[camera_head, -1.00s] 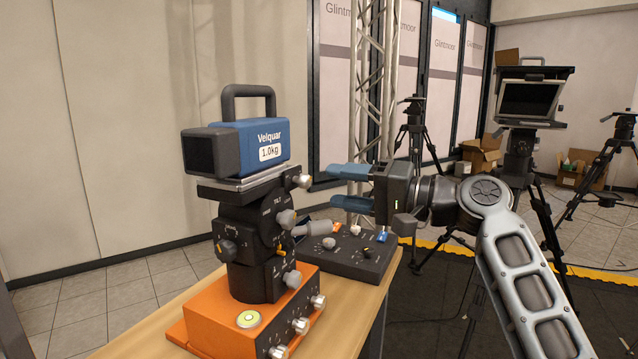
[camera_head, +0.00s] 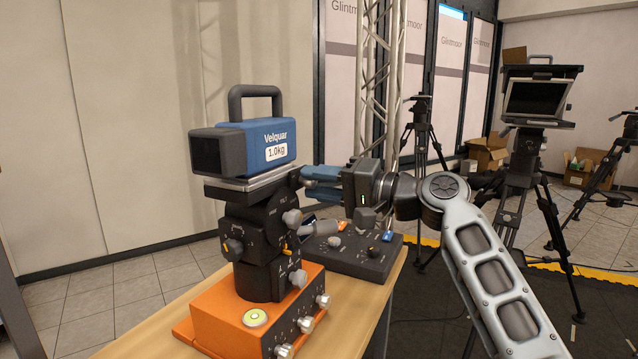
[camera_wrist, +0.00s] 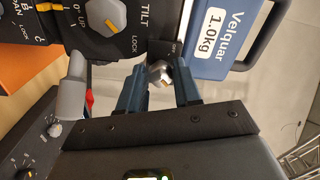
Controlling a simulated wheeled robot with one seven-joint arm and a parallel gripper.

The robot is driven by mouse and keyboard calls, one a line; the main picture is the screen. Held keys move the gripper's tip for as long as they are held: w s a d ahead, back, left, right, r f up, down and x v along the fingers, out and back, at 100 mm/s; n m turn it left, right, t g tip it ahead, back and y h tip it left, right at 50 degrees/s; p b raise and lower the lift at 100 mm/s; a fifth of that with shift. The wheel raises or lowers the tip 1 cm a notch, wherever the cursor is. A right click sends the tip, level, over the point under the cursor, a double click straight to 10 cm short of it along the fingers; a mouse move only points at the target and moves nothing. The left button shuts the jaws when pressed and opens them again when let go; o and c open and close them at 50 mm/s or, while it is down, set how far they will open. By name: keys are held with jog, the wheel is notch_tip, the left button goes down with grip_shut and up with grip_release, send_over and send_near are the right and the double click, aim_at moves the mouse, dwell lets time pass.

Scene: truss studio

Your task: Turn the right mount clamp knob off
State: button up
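The right mount clamp knob (camera_wrist: 160,72) is a small silver knob on the dark mount, just under the blue Velquar block (camera_wrist: 218,35) in the wrist view. The block (camera_head: 265,143) sits on the mount's top plate.
The black tilt head (camera_head: 265,240) carries several other knobs, including the TILT knob (camera_wrist: 104,14). A grey handle (camera_wrist: 72,97) is close to my left finger. Below stand the orange base (camera_head: 250,320) and a black control box (camera_head: 350,262) on the wooden table (camera_head: 345,310).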

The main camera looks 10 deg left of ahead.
grip_shut()
jog(key=shift+f+b, duration=0.15)
jog(key=shift+b, duration=0.3)
jog(key=n+b, duration=0.2)
jog(key=shift+f+b, duration=0.15)
jog(key=shift+b, duration=0.2)
jog(key=n+b, duration=0.4)
jog(key=b, duration=0.1)
jog(key=shift+n, duration=0.4)
jog(key=n+b, duration=0.8)
jog(key=n, duration=0.1)
jog(key=n+b, duration=0.1)
jog(key=n, duration=0.1)
jog(key=shift+r, duration=0.25)
